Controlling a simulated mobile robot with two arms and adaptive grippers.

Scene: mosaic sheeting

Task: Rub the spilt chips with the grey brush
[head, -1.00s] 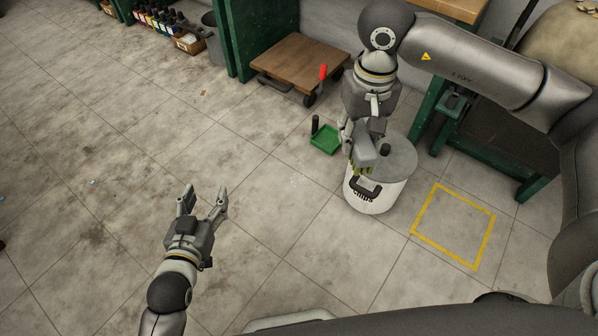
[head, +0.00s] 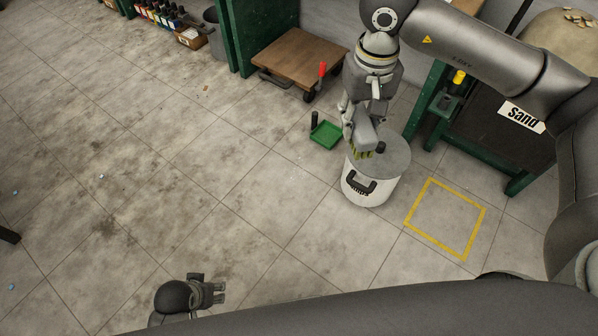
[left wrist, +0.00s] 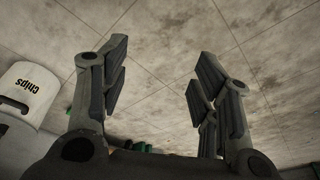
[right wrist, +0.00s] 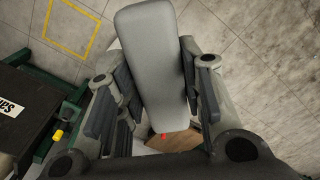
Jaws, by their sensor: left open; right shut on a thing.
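The grey brush (head: 364,136) has a grey block and yellow-green bristles. My right gripper (head: 354,122) is shut on it; the right wrist view shows the grey block (right wrist: 153,65) between the fingers. In the head view the brush overlaps the left edge of the white chips tub (head: 368,192); its height above the floor is unclear.
A green dustpan (head: 325,135) stands left of the tub. A wooden trolley (head: 300,58) with a red handle is behind it. A yellow floor square (head: 409,216) and a bin labelled Sand (head: 521,117) are on the right. The left floor is mostly clear.

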